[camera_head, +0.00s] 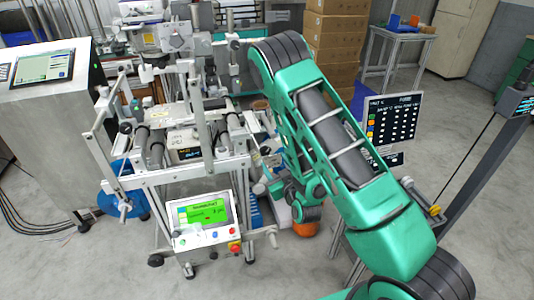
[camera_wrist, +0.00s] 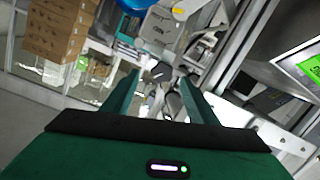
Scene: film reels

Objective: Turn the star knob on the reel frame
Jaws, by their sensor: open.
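The reel frame (camera_head: 190,155) is a light metal stand with rollers and upright bars, left of my arm in the head view. I cannot clearly make out a star knob in the head view. In the wrist view a small dark piece (camera_wrist: 162,72) shows between the fingertips, among light machine parts; I cannot tell whether it is the star knob. My gripper (camera_wrist: 159,78) is open, with its two green fingers apart and nothing held between them. In the head view my wrist is low, just right of the frame, and the fingers are hard to make out.
A control panel with a green screen (camera_head: 204,213) is on the frame's lower front. A grey cabinet with a display (camera_head: 45,100) stands left. Stacked cardboard boxes (camera_head: 335,45) stand behind my arm, also in the wrist view (camera_wrist: 62,30). A dark screen (camera_head: 393,118) is to the right.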

